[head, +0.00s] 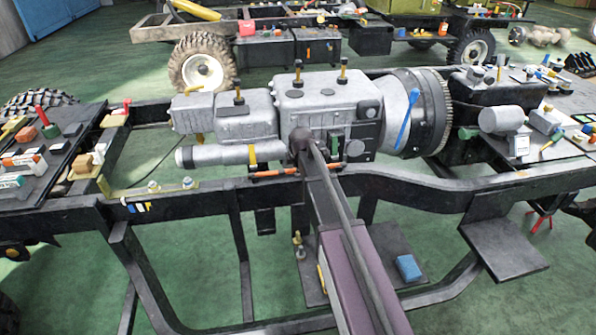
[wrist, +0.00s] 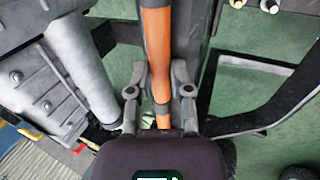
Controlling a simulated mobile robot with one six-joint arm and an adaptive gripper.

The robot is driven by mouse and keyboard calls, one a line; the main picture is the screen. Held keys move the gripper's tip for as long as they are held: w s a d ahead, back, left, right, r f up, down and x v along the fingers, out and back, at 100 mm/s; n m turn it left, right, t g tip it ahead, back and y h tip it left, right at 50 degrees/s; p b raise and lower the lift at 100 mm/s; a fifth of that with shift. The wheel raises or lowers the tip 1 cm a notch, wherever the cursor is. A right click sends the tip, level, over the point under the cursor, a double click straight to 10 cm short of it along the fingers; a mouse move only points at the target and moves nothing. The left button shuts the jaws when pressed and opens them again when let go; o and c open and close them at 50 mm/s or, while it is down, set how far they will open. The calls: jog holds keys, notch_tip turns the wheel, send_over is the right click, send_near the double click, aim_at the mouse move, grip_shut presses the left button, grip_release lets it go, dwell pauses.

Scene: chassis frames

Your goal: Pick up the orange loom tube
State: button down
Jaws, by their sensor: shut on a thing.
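The orange loom tube (wrist: 155,55) runs up the middle of the wrist view, with dark bands at its top and near my gripper. My gripper (wrist: 160,88) has its two grey fingers on either side of the tube, closed on it. In the head view the tube (head: 272,172) lies roughly level along the near chassis rail, below the grey gearbox. There my own arm crosses in front of its middle, and my fingers are hidden.
The grey gearbox (head: 330,105) stands just behind the tube. The dark chassis rail (head: 420,185) runs along it. A blue block (head: 408,267) sits on a low dark plate to the right of my arm. Loaded trays stand at left and right.

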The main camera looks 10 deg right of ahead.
jog(key=shift+r, duration=0.1)
dwell(0.3)
notch_tip(320, 180, up, 3)
jog(key=p, duration=0.3)
jog(key=s+d+r+p, duration=0.1)
jog(key=s+d+p, duration=0.1)
jog(key=s+d, duration=0.6)
jog(key=s, duration=0.5)
jog(key=shift+s+r, duration=0.4)
